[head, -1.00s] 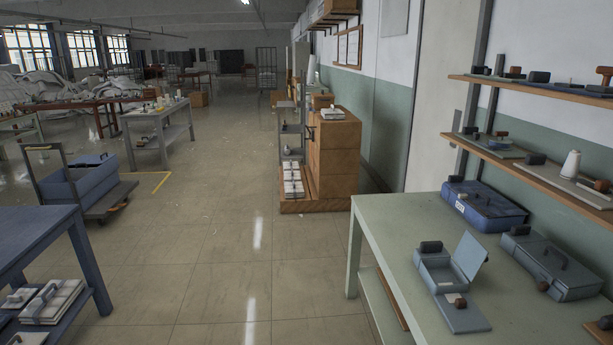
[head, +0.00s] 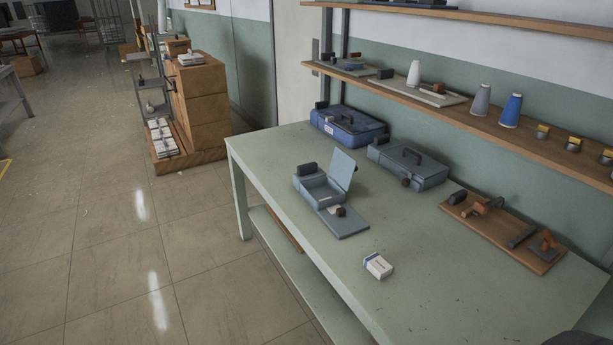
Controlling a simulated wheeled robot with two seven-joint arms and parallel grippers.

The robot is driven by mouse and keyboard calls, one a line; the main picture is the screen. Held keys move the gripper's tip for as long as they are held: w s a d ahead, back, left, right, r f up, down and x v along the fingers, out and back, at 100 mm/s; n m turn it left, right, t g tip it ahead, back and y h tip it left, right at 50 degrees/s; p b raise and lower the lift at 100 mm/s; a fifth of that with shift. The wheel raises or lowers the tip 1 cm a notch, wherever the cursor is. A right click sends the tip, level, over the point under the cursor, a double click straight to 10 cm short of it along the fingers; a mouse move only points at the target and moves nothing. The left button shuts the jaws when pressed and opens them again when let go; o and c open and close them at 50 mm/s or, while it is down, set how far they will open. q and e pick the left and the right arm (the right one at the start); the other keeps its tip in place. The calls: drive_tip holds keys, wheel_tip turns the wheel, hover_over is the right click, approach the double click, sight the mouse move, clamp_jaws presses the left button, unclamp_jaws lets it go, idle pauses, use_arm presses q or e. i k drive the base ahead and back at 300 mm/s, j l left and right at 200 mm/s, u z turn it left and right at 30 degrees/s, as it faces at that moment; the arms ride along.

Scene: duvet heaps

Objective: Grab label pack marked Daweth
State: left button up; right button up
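A small white pack with a blue end (head: 378,266) lies on the pale green table (head: 300,265), near its front edge. It may be a label pack, but any writing on it is too small to read, so I cannot tell whether it says Daweth. Nothing is touching it. Neither of my grippers can be made out in the head view.
An open grey box (head: 322,190), a closed grey case (head: 408,164), a blue case (head: 348,127) and a wooden stamp board (head: 505,230) stand on the table. Shelves (head: 450,100) hang behind. Brown cartons (head: 203,95) stand at left; the floor (head: 110,230) before the table is clear.

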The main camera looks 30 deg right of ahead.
sight(377, 264)
drive_tip(key=z, duration=1.35)
drive_tip(key=l+u, duration=0.15)
drive_tip(key=l, duration=0.8)
drive_tip(key=l+u, duration=0.15)
drive_tip(key=l, duration=0.8)
drive_tip(key=k, duration=0.05)
